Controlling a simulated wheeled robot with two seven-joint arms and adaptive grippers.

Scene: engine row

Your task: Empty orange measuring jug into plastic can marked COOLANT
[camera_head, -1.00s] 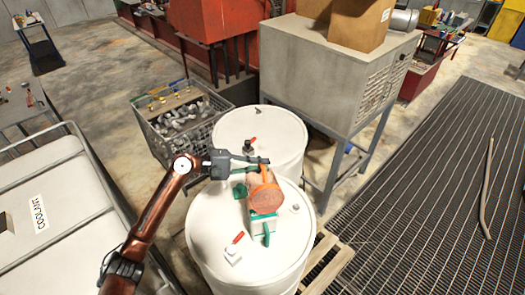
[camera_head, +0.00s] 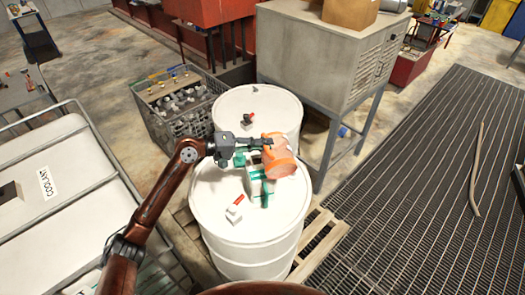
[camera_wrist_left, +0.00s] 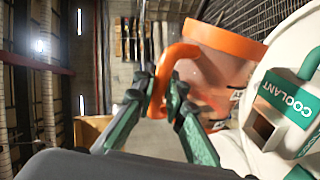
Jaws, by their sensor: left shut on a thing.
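The orange measuring jug (camera_head: 282,160) is in my left gripper (camera_head: 262,144), which is shut on its handle. The jug is tilted and held above the top of the front white drum. In the left wrist view the orange jug (camera_wrist_left: 222,42) shows its rim and loop handle between the fingers of my left gripper (camera_wrist_left: 172,92). The plastic can marked COOLANT (camera_wrist_left: 287,100) is white with a green label, close beside the jug. In the head view the can (camera_head: 254,187) stands on the drum, partly hidden by the jug. Whether liquid flows cannot be told. My right gripper is out of view.
The front white drum (camera_head: 245,228) stands on a wooden pallet (camera_head: 322,228), with another drum (camera_head: 270,100) behind. A red-handled fitting (camera_head: 235,208) rises from the front drum's top. A large caged tank (camera_head: 90,185), also marked COOLANT, stands left. Floor grating (camera_head: 430,180) lies right.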

